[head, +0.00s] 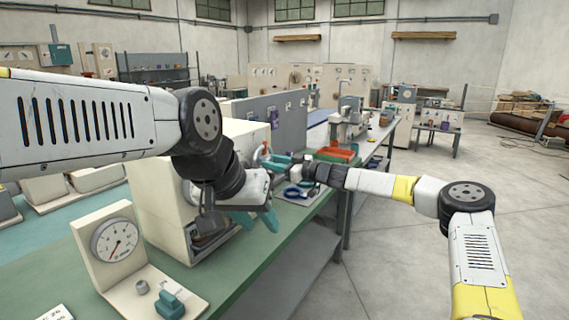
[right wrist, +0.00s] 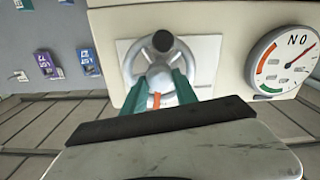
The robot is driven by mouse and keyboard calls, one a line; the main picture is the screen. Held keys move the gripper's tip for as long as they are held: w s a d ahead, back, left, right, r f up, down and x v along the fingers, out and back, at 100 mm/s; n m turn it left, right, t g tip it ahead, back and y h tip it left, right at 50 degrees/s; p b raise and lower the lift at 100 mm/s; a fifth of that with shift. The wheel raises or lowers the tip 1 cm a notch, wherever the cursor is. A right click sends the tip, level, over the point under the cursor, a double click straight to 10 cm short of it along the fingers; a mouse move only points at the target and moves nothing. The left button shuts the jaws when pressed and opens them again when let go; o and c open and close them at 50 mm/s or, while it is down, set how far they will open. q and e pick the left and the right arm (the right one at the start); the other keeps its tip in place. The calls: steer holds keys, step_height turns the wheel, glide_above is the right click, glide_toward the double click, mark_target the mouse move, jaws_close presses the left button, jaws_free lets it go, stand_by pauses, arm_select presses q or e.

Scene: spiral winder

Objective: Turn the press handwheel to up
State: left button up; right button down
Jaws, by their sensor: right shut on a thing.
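The grey handwheel (right wrist: 133,62) is on a pale plate in the right wrist view, with a black knob (right wrist: 163,41) at the top of its rim in that picture. My right gripper (right wrist: 161,84) is shut on the handwheel, its teal fingers on either side of the central part, where an orange strip shows.
A dial (right wrist: 284,62) with coloured bands is right of the handwheel. A beige gauge stand (head: 112,240) with a teal knob (head: 170,305) stands on the green bench. A blue-handled object (head: 296,192) and an orange tray (head: 334,153) lie near my right gripper.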

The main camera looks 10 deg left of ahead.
steer(key=shift+f+n, duration=0.15)
steer(key=shift+n, duration=0.55)
steer(key=c, duration=1)
jaws_free()
steer(key=shift+o, duration=0.2)
steer(key=shift+d, duration=0.1)
steer(key=v, duration=0.7)
steer(key=shift+s+d, duration=0.15)
steer(key=shift+d, duration=0.15)
